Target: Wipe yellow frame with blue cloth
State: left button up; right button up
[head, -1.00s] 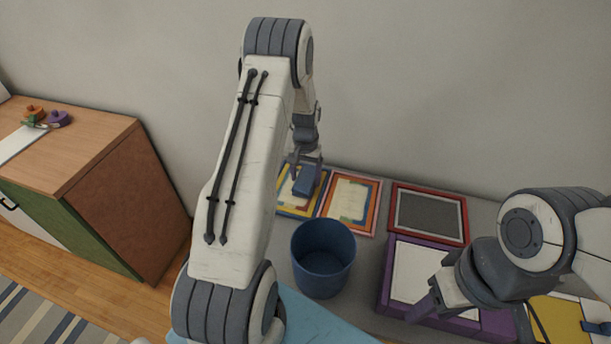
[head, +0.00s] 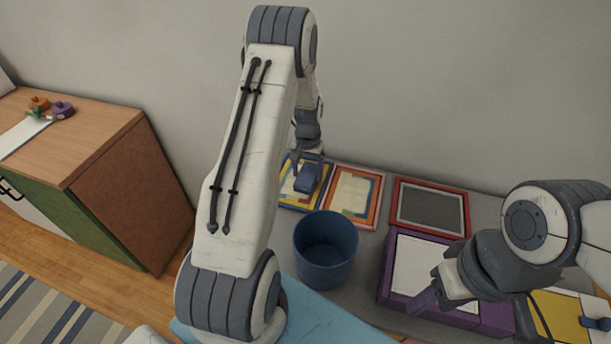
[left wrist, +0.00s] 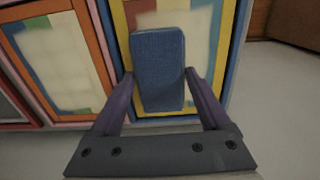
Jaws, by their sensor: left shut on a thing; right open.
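The yellow frame (head: 291,203) lies on the grey table at the back left, with a blue outer edge and a pale centre. The blue cloth (head: 308,177) is a folded block over the frame. My left gripper (head: 308,168) is shut on the cloth. In the left wrist view the cloth (left wrist: 158,70) sits between both fingers and covers part of the yellow frame (left wrist: 122,45); I cannot tell whether it touches the surface. The frame's pale centre looks blotchy beside the cloth. My right gripper (head: 428,292) is open and empty over the purple box at the right.
An orange frame (head: 374,207) lies just right of the yellow one, then a red frame (head: 466,213) with a grey centre. A blue bin (head: 325,262) stands in front. A purple box (head: 388,272) and a yellow item (head: 558,315) are at the right. A wooden cabinet (head: 125,205) stands left.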

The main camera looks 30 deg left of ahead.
pick_arm(q)
jog(key=shift+w+a, duration=0.2)
jog(key=shift+w, duration=0.55)
